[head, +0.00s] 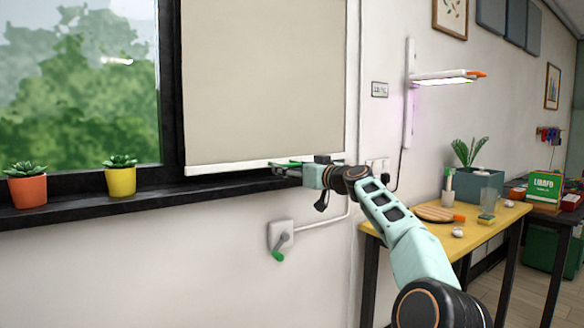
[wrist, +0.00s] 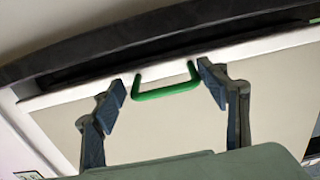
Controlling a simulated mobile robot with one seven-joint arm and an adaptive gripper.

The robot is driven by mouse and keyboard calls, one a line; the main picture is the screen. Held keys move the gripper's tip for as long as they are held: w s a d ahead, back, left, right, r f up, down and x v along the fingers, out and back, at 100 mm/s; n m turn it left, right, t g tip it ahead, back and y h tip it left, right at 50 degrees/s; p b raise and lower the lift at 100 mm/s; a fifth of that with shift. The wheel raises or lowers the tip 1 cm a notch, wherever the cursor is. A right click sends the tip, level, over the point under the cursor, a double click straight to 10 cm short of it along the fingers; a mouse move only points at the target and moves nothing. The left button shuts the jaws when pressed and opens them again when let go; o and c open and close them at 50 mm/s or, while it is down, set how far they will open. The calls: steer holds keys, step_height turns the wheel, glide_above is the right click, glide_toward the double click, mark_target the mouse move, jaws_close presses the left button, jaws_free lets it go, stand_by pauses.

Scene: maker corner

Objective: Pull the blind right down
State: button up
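The beige blind (head: 265,80) hangs over the right part of the window. Its white bottom bar (head: 225,168) is low, just above the dark sill (head: 95,208); a dark strip shows beneath the bar. A green U-shaped handle (wrist: 165,93) is fixed to the bar in the wrist view. My gripper (head: 292,171) is at the bar, towards its right end. In the wrist view its two fingers (wrist: 164,90) are spread, one on each side of the handle. The right finger is very close to the handle's end; I cannot tell whether they touch. Nothing is gripped.
An orange pot (head: 27,192) and a yellow pot (head: 119,182) with succulents stand on the sill at left. A wall box with a green-tipped lever (head: 281,240) is below my gripper. A yellow table (head: 470,233) with a planter and small items stands at right, near my arm.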

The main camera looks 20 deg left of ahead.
steer(key=shift+s+d+r, duration=0.1)
steer(key=shift+r, duration=0.1)
steer(key=v, duration=1.1)
steer(key=shift+s+d, duration=0.25)
steer(key=shift+d, duration=0.1)
stand_by(0.4)
